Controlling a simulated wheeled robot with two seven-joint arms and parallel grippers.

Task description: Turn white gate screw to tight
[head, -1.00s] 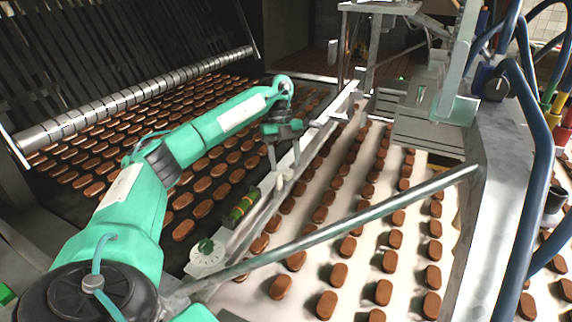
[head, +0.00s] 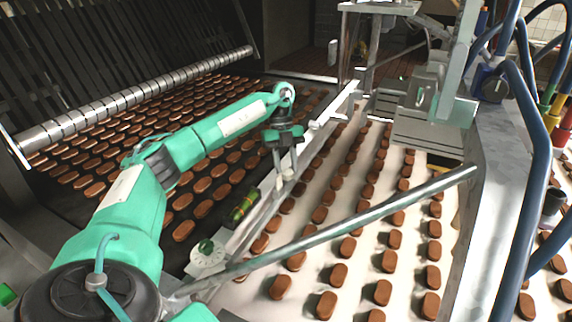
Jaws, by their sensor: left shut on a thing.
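My left arm reaches in from the left, and its left gripper (head: 286,168) points down at the metal rail between the two conveyors. It is shut on the white gate screw (head: 287,175), a small pale piece on the rail. The fingers hide part of the screw, and I cannot tell how tight it is. The white gate rail (head: 332,112) runs up and right from there. My right gripper is not in view.
Brown biscuits (head: 340,272) lie in rows on the pale belt at right and the dark belt at left. A white dial with a green knob (head: 207,250) and a green-yellow part (head: 243,206) sit nearby. A metal bar (head: 350,225) crosses in front.

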